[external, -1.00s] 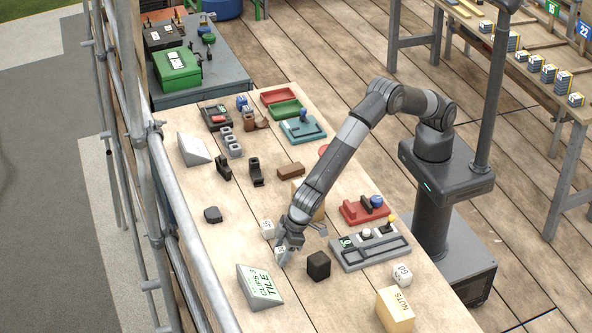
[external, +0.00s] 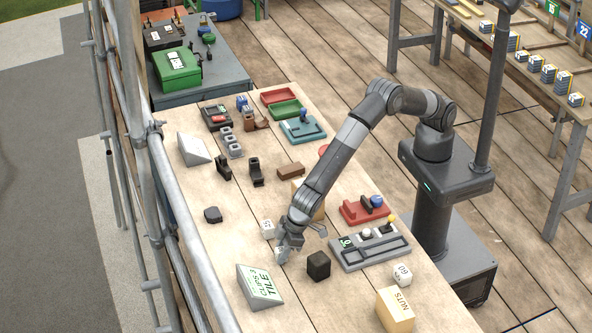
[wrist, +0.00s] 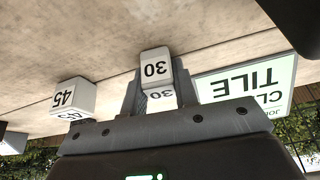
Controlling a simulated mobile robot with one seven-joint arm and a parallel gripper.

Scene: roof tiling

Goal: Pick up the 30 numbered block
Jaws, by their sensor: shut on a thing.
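The white block numbered 30 (wrist: 155,68) is between my gripper's fingers (wrist: 156,90) in the wrist view, with the number showing upside down on two faces. My gripper (external: 284,254) is shut on it, low over the wooden table in the external view. There the block is mostly hidden by the fingers, and I cannot tell whether it touches the table. A white block numbered 45 (wrist: 74,97) stands apart beside the gripper; it also shows in the external view (external: 267,227).
A wedge-shaped sign reading "CLIPS 3 TILE" (external: 259,287) stands close at the front left. A black cube (external: 318,265) is just right of the gripper. A grey tray (external: 370,252), a block numbered 60 (external: 402,274) and a nuts box (external: 396,309) are further right.

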